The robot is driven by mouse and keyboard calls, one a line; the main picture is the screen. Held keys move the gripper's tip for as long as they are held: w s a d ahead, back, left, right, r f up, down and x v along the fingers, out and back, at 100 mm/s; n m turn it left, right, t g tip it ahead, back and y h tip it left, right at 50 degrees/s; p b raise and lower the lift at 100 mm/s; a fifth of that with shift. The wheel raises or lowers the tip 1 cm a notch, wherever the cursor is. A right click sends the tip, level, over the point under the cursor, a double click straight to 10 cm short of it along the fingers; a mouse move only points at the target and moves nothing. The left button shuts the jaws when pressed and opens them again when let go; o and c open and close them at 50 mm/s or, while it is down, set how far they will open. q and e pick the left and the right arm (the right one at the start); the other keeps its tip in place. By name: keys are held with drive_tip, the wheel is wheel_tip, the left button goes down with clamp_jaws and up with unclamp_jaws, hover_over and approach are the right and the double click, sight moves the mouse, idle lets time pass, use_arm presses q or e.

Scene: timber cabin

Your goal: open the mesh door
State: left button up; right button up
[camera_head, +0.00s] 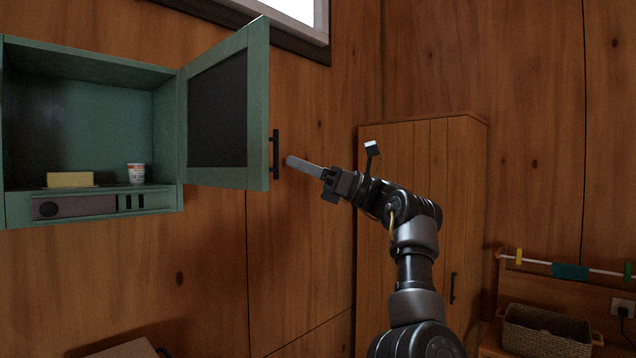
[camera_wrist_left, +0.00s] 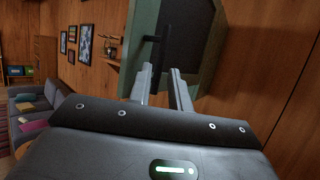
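The mesh door (camera_head: 217,112) is a green frame around a dark panel, hinged on the right side of a green wall cabinet (camera_head: 170,130). It stands swung wide open, with the cabinet's inside exposed. Its black bar handle (camera_head: 275,154) is on the door's free edge; it also shows in the left wrist view (camera_wrist_left: 157,39). My left gripper (camera_head: 292,162) is just right of the handle, fingers towards it. In the left wrist view its two fingers (camera_wrist_left: 163,84) are apart with nothing held between them. My right gripper is not in view.
A yellow block (camera_head: 70,180) and a white cup (camera_head: 136,173) stand inside the cabinet. A tall wooden wardrobe (camera_head: 440,150) stands behind my left arm. A woven basket (camera_head: 545,330) is at the lower right. The wall between door and wardrobe is bare.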

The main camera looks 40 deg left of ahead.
use_arm(q)
drive_tip(key=b+v, duration=0.1)
drive_tip(key=v, duration=0.4)
idle(0.5)
